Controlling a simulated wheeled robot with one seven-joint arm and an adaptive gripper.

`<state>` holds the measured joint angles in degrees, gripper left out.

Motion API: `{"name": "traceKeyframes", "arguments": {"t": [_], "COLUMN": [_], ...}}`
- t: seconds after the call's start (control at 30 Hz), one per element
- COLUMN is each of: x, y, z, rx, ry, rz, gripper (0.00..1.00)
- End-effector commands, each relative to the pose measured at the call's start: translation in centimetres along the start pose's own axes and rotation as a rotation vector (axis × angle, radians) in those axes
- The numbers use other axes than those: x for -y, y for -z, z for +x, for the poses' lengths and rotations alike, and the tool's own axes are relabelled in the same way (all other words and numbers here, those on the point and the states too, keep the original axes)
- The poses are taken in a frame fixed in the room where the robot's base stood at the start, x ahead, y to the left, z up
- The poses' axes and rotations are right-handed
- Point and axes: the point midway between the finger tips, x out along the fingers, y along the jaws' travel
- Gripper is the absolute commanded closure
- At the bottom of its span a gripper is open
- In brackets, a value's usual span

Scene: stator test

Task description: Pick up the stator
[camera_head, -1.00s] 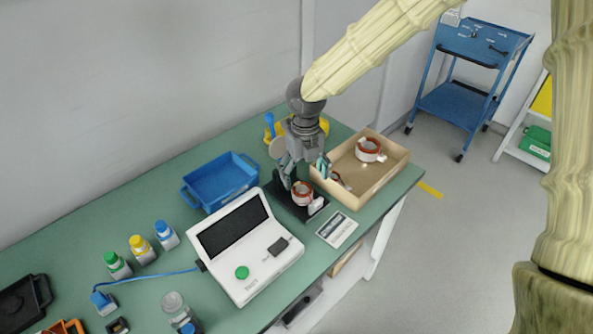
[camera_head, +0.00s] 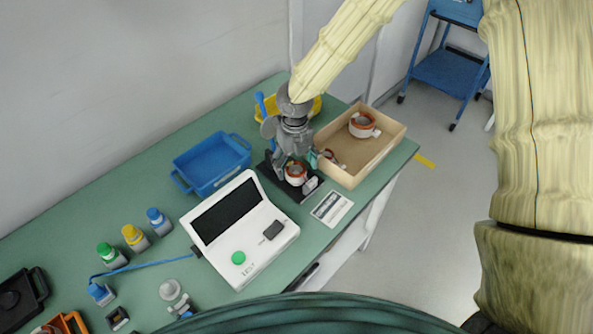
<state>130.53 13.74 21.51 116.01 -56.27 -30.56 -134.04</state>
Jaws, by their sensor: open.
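A stator (camera_head: 296,174), a white ring with a copper-red top, sits on a black base (camera_head: 286,189) beside the white tester. My gripper (camera_head: 295,165) is open, pointing down right over this stator, with its fingers at either side. Whether the fingers touch it cannot be told. A second stator (camera_head: 363,125) of the same kind lies in the cardboard box to the right, at the box's far end. A small red piece (camera_head: 332,157) lies in the near left corner of the box, partly hidden by the gripper.
The white tester (camera_head: 240,228) with a dark screen and green button stands left of the gripper. A blue tray (camera_head: 208,166) is behind it. The cardboard box (camera_head: 385,150) stands close on the right. A label card (camera_head: 332,208) lies in front. Bottles (camera_head: 134,237) stand farther left.

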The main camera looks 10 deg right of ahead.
Motion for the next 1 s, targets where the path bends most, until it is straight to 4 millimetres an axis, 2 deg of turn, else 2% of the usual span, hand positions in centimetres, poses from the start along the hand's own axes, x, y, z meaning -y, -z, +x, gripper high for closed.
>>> {"name": "traceKeyframes", "arguments": {"t": [0.23, 0.53, 0.57, 0.87, 1.0], "x": [0.2, 0.2, 0.2, 0.2, 0.2], "y": [0.1, 0.0, 0.0, 0.0, 0.0], "z": [2.3, 2.8, 2.7, 2.7, 2.7], "rx": [0.001, 0.001, 0.001, 0.001, 0.002], "ry": [0.001, 0.0, 0.0, 0.0, 0.0], "rz": [0.001, 0.0, 0.0, 0.0, 0.0], "gripper": [0.2, 0.2, 0.24, 0.79, 0.81]}}
